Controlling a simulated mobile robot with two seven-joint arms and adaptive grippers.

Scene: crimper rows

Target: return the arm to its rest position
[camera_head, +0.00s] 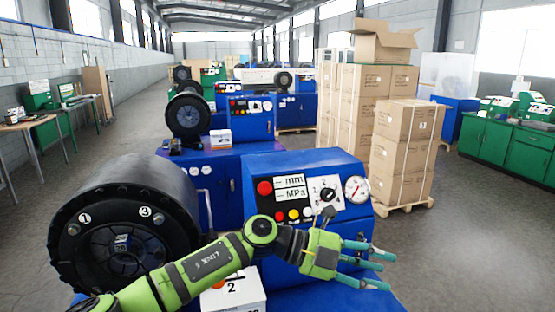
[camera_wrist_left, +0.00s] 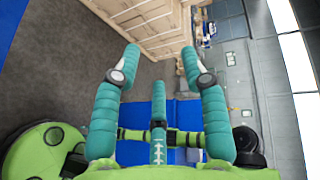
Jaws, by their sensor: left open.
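My left arm comes in from the lower left in the head view and reaches across the front of the blue crimper (camera_head: 260,165). My left gripper (camera_head: 378,266) is at the right side of that machine, past its control panel, with its teal fingers spread and pointing right. The left wrist view shows the same gripper (camera_wrist_left: 160,68) with its fingers apart and nothing between them. The control panel (camera_head: 310,196) with its red button, knob and gauge stays visible above the forearm. My right gripper does not show.
The crimper's black round head (camera_head: 122,222) is at the left. A white box marked 2 (camera_head: 236,294) sits behind my forearm. Stacked cartons (camera_head: 405,150) stand on a pallet to the right. More blue crimpers (camera_head: 247,118) stand behind. Grey floor (camera_head: 475,240) is clear at right.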

